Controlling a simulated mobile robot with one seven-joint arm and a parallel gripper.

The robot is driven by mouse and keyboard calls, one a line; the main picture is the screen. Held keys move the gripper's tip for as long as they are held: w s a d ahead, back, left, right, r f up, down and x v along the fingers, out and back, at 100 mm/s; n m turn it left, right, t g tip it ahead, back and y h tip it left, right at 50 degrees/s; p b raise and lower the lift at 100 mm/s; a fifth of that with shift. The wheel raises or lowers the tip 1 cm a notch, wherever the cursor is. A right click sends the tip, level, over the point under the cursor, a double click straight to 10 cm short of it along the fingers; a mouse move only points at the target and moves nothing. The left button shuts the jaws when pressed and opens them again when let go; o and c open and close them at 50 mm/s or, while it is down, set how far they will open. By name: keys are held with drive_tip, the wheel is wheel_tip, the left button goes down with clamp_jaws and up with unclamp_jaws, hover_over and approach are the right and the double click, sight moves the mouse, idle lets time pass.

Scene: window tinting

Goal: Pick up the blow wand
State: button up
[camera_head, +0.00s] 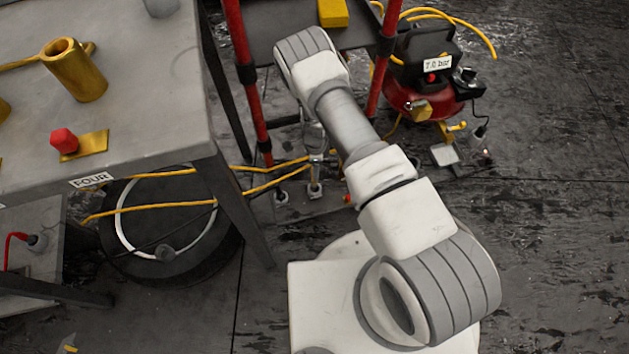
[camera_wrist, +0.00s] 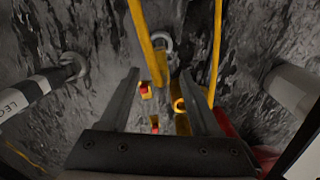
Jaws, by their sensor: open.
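I cannot tell for certain which thing is the blow wand. In the wrist view my gripper (camera_wrist: 160,76) is open, with its two dark fingers spread apart and pointing towards the floor. Between and beyond the fingers is a long yellow piece (camera_wrist: 158,66), with small yellow and red parts (camera_wrist: 155,123) and a yellow ring-shaped part (camera_wrist: 180,104) lower down. They appear apart from the fingers, and the distance is hard to judge.
A red-framed cart (camera_head: 246,75) stands beyond my arm. A red compressor (camera_head: 408,98) with a "7.0 bar" label and yellow hose (camera_head: 467,24) stands right of it. A grey table (camera_head: 150,120) is at left, with a black drum (camera_head: 200,255) under its edge. The floor at right is clear.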

wheel_tip(320, 180, down, 5)
drive_tip(key=shift+a+r+b, duration=0.1)
drive_tip(key=shift+a+b, duration=0.05)
drive_tip(key=shift+b, duration=0.95)
clamp_jaws()
